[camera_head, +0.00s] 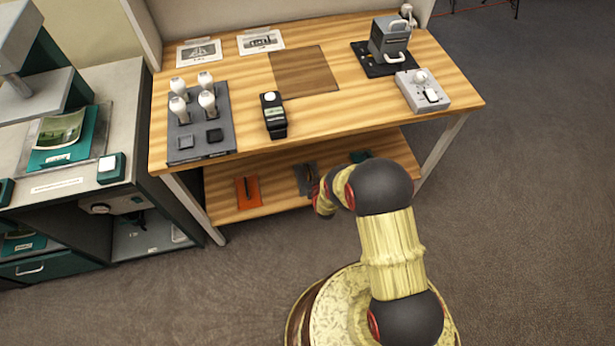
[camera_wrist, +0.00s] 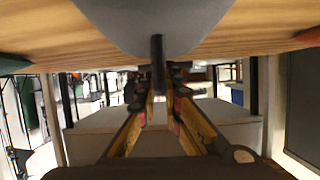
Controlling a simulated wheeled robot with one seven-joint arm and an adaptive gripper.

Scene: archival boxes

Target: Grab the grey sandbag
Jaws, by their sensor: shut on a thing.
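The grey sandbag (camera_head: 304,178) lies on the lower wooden shelf, between an orange one and a green one, partly hidden by my arm in the head view. In the wrist view the grey sandbag (camera_wrist: 150,22) fills the top middle, with a dark upright strap or handle (camera_wrist: 157,52) on it. My gripper (camera_wrist: 159,80) has its two fingers closed around the end of that dark handle. In the head view my wrist reaches toward the shelf, and the fingertips are hidden. I cannot tell whether the sandbag is clear of the shelf.
The orange sandbag (camera_head: 248,191) lies left of the grey one, and the green one (camera_head: 360,156) lies right, near my arm. The wooden tabletop (camera_head: 345,120) is above the shelf, with bulbs, a black device and grey boxes. Open carpet (camera_head: 530,200) is at the right.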

